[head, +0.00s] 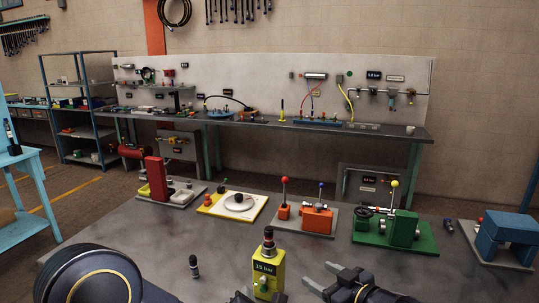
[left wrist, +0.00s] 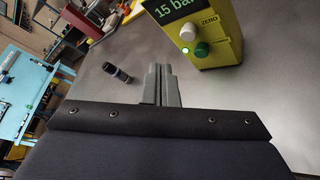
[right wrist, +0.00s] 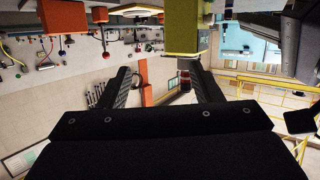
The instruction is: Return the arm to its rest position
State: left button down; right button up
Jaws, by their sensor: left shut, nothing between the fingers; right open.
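My left gripper (left wrist: 160,72) is shut and empty in the left wrist view, its two grey fingers together above the grey table. It is left of the yellow block (left wrist: 210,35) with a "15 bar" display and apart from it. A dark hose fitting (left wrist: 118,73) lies to the left of the fingers. In the head view the yellow block (head: 268,272) stands at bottom centre with a dark fitting on top. My right gripper (head: 322,279) is open just right of the block. The right wrist view shows its spread fingers (right wrist: 163,80) with nothing between them.
Across the table (head: 330,255) stand a red-post fixture (head: 154,178), a yellow plate (head: 232,205), an orange valve block (head: 318,218), a green fixture (head: 398,232) and a blue block (head: 505,232). A small loose fitting (head: 194,266) is left of the yellow block. The table's left middle is clear.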

pick_arm(q)
jog(key=s+a+r+m+g+h, duration=0.3)
jog(key=s+a+r+m+h, duration=0.55)
jog(key=m, duration=0.75)
pick_arm(e)
jog(key=s+d+m+g+h, duration=0.3)
jog(key=s+d+m+h, duration=0.35)
jog(key=s+d, duration=0.55)
pick_arm(q)
jog(key=s+a+f+m+g+y, duration=0.1)
jog(key=s+m, duration=0.4)
jog(key=s, duration=0.5)
jog(key=s+a+f+m+g+y, duration=0.1)
jog(key=s+a+f+m+g, duration=0.2)
jog(key=s, duration=0.7)
jog(key=a+m+g, duration=0.2)
jog(key=a+m, duration=0.1)
jog(key=shift+f, duration=0.3)
pick_arm(e)
jog(key=s+a+f+m+g+y, duration=0.1)
jog(key=s+a, duration=0.1)
jog(key=s, duration=0.6)
jog(key=s+a+m+g, duration=0.1)
jog(key=s+a+g, duration=0.1)
jog(key=s, duration=0.7)
jog(key=shift+f+m+g+y, duration=0.3)
jog(key=shift+f+m+y, duration=0.05)
